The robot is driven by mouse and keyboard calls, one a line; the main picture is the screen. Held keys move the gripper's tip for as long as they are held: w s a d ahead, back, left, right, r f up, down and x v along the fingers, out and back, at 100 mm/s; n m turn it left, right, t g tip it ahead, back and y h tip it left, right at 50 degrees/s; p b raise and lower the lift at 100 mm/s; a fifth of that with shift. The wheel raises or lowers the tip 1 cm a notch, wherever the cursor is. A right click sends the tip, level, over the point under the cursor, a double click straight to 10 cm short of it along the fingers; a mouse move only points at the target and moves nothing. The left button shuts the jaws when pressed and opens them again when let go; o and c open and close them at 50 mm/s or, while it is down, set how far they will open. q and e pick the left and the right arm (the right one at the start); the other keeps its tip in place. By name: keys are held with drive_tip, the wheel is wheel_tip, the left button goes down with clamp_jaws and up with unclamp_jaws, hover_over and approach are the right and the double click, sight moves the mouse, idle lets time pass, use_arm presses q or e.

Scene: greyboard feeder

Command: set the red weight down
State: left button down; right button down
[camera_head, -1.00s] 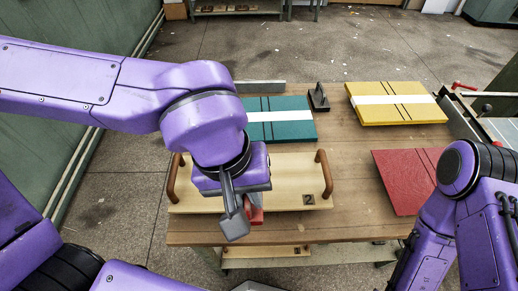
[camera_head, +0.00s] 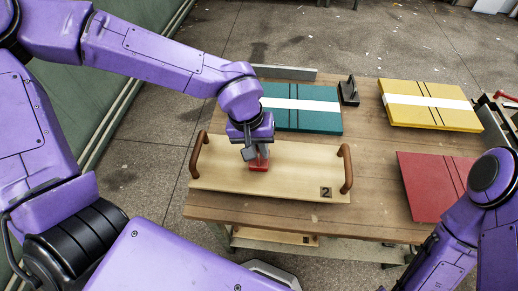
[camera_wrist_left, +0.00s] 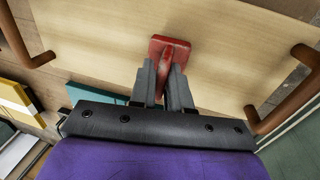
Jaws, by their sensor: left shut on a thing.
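The red weight (camera_head: 258,165) is at the middle of the pale wooden board (camera_head: 305,184) with two brown handles. My left gripper (camera_head: 256,155) is above it, shut on its handle. In the left wrist view the red weight (camera_wrist_left: 170,48) shows a flat base and an upright grip between my left fingers (camera_wrist_left: 165,82). The base looks on or just above the board; I cannot tell if it touches. My right arm shows at the right edge of the head view, but its gripper is not visible.
A teal board (camera_head: 300,118) and a dark-handled block (camera_head: 349,92) are behind the tray. A yellow board (camera_head: 430,114) and a red board (camera_head: 425,190) lie to the right. Bare tabletop (camera_head: 375,150) shows between them. A grey bar (camera_head: 285,73) lies along the back edge.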

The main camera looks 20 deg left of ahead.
use_arm(q)
drive_tip(key=shift+w+f, duration=0.1)
drive_tip(key=shift+f, duration=0.4)
drive_tip(key=c, duration=1.1)
unclamp_jaws()
drive_tip(key=shift+f, duration=0.1)
wheel_tip(320, 180, up, 12)
drive_tip(key=a+p, duration=0.1)
drive_tip(key=a, duration=0.1)
drive_tip(key=shift+s, duration=0.4)
drive_tip(key=shift+a, duration=0.15)
